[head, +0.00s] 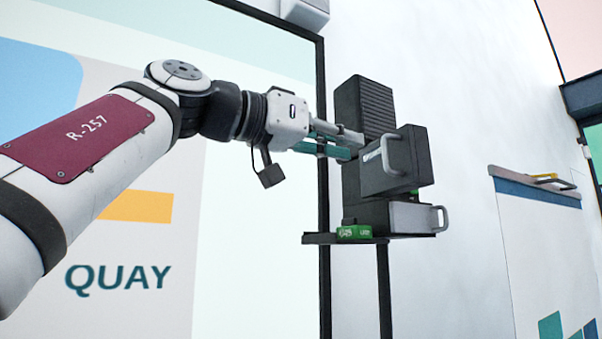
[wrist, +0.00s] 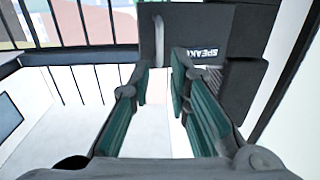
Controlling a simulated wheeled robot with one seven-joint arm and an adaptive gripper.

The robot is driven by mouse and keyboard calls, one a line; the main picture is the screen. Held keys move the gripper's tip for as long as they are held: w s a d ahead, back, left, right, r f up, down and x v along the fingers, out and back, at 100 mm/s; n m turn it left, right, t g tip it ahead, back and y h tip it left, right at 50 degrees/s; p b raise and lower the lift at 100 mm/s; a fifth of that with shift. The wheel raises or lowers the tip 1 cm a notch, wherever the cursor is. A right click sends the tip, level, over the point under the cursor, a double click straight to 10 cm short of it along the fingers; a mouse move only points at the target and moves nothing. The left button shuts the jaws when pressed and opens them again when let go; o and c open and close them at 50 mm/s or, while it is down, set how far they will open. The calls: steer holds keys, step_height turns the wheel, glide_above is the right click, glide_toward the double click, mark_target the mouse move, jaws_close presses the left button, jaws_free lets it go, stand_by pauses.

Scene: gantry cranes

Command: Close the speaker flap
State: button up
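A dark stacked unit with a ribbed upper part (head: 366,106) stands on a small shelf. A dark block-like flap (head: 408,163) with a pale bar handle (head: 371,156) juts out from its middle. My gripper (head: 345,143) is just left of the flap. In the wrist view its teal-padded fingers (wrist: 162,68) are apart with nothing between them. Contact with the flap cannot be told.
A lower grey-fronted box (head: 413,217) with a bar handle sits under the flap. A small green box (head: 354,232) lies on the dark shelf (head: 320,239), carried by a thin post (head: 383,290). A framed QUAY panel (head: 240,250) is at left. A wall board (head: 540,230) is at right.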

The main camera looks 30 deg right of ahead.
mark_target(386, 164)
steer(key=d, duration=0.9)
steer(key=shift+w+d, duration=0.3)
steer(key=shift+d, duration=0.1)
jaws_close()
